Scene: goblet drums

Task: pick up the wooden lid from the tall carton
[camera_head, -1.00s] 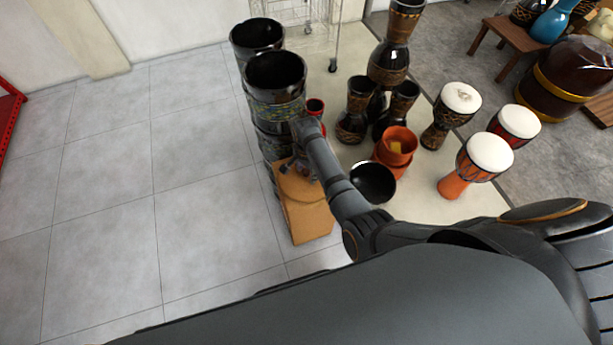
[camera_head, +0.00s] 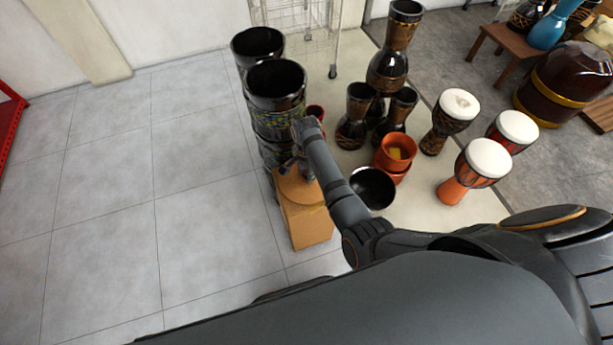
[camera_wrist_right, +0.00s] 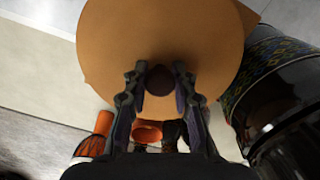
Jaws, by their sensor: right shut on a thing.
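The wooden lid (camera_head: 299,192) is a round tan disc at the top of the tall carton (camera_head: 309,229), a brown box on the floor left of my right arm. In the wrist view the lid (camera_wrist_right: 160,30) fills the top middle, with a dark round knob (camera_wrist_right: 159,80) on it. My right gripper (camera_wrist_right: 160,84) is shut on that knob, one finger on each side. In the head view the right gripper (camera_head: 292,168) is small and partly hidden by its arm. I cannot tell whether lid and carton touch. My left gripper is not in view.
Tall dark drums (camera_head: 275,95) stand close behind the carton. A black bowl (camera_head: 373,187), orange pots (camera_head: 396,150) and goblet drums (camera_head: 484,160) stand to the right. A wire rack (camera_head: 300,30) is at the back. The tiled floor (camera_head: 110,200) at left is clear.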

